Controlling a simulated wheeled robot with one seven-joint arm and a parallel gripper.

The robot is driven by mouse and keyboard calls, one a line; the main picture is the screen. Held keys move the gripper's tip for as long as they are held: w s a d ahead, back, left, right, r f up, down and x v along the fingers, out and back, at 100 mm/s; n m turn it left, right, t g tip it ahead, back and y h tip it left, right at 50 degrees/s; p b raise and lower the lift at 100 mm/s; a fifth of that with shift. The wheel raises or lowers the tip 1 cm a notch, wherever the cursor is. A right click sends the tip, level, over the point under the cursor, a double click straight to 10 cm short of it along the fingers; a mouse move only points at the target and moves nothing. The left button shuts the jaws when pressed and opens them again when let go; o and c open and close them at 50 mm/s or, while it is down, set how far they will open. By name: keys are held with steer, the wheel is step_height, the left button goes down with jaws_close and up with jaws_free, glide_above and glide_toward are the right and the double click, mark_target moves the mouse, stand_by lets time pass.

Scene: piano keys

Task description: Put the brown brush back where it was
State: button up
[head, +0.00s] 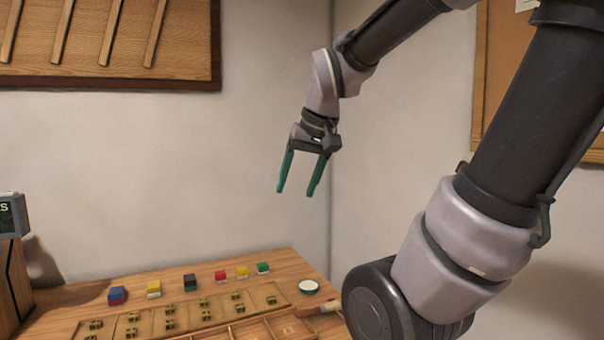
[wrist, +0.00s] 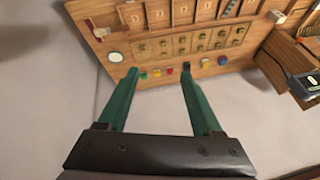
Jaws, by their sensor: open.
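My gripper (head: 296,192) is open and empty, high above the table near the corner of the walls. Its two green fingers point down in the head view, and they also show in the wrist view (wrist: 157,82) with nothing between them. I cannot clearly make out a brown brush in either view.
The wooden table (head: 75,309) carries a board with several brass-coloured pieces (head: 169,309). A row of coloured blocks (head: 221,276) stands behind it, with a round white-topped disc (head: 309,287) at the right. A device with a screen (head: 12,214) stands at the left. The air around my gripper is clear.

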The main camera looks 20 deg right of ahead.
steer(key=s+r+m+t, duration=0.2)
steer(key=s, duration=0.1)
steer(key=shift+s+a+r+y, duration=0.15)
steer(key=shift+a+r+y, duration=0.05)
steer(key=shift+r+y, duration=0.1)
stand_by(1.7)
